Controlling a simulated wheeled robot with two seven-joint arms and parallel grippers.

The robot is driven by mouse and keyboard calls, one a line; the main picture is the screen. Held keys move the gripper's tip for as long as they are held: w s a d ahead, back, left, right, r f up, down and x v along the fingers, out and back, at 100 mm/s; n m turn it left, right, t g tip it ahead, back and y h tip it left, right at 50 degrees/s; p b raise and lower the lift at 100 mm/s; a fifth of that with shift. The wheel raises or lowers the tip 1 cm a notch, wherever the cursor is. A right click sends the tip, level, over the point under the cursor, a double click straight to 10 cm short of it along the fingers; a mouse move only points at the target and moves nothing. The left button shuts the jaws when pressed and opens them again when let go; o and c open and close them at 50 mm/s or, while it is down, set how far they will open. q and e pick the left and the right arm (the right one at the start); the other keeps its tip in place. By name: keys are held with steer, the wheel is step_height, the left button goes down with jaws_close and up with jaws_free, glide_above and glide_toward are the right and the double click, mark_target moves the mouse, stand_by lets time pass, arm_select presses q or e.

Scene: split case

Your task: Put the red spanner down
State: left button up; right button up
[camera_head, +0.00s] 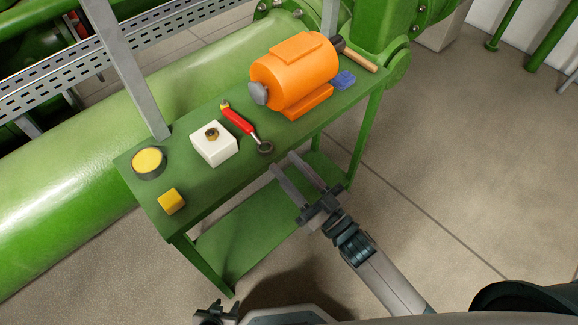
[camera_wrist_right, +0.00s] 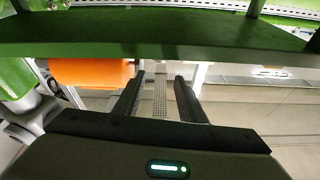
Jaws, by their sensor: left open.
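The red spanner (camera_head: 238,121) lies on the green bench top (camera_head: 200,115), between a white block and an orange motor. Its dark ring end is near the bench's front edge, and no gripper touches it. My right gripper (camera_head: 284,161) is open and empty, with its two long fingers apart, in front of the bench near the spanner's ring end. Its parted fingers also show in the right wrist view (camera_wrist_right: 158,85), with nothing between them. My left gripper (camera_head: 214,313) is low at the bottom edge of the head view, open and away from the bench. The spanner cannot be made out in the wrist view.
On the bench stand the orange motor (camera_head: 297,74), the white block (camera_head: 214,145) with a brass fitting, a yellow-topped round tin (camera_head: 148,161) and a yellow block (camera_head: 171,201). A blue piece (camera_head: 343,79) and a hammer (camera_head: 355,56) lie at the right end. A grey post rises behind.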

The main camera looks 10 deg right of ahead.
steer(key=shift+f, duration=0.1)
steer(key=s+d+f+m+g+h, duration=0.15)
steer(key=d+f+h, duration=0.25)
steer(key=f, duration=1.1)
steer(key=s+d+f+m+g+h, duration=0.1)
steer(key=s+d+f+g+h, duration=0.2)
steer(key=f, duration=1.1)
steer(key=s+d+f+g+h, duration=0.2)
steer(key=s+d+f+g, duration=0.1)
steer(key=s+f, duration=0.5)
steer(key=s+d+f+g+h, duration=0.1)
steer(key=s+d+f+g, duration=0.2)
steer(key=s+f, duration=0.5)
step_height(320, 180, down, 4)
steer(key=shift+s+r+m+g+h, duration=0.15)
steer(key=shift+r+m+g+h, duration=0.1)
steer(key=shift+m+g+h, duration=0.15)
steer(key=shift+o, duration=0.5)
steer(key=shift+r, duration=0.1)
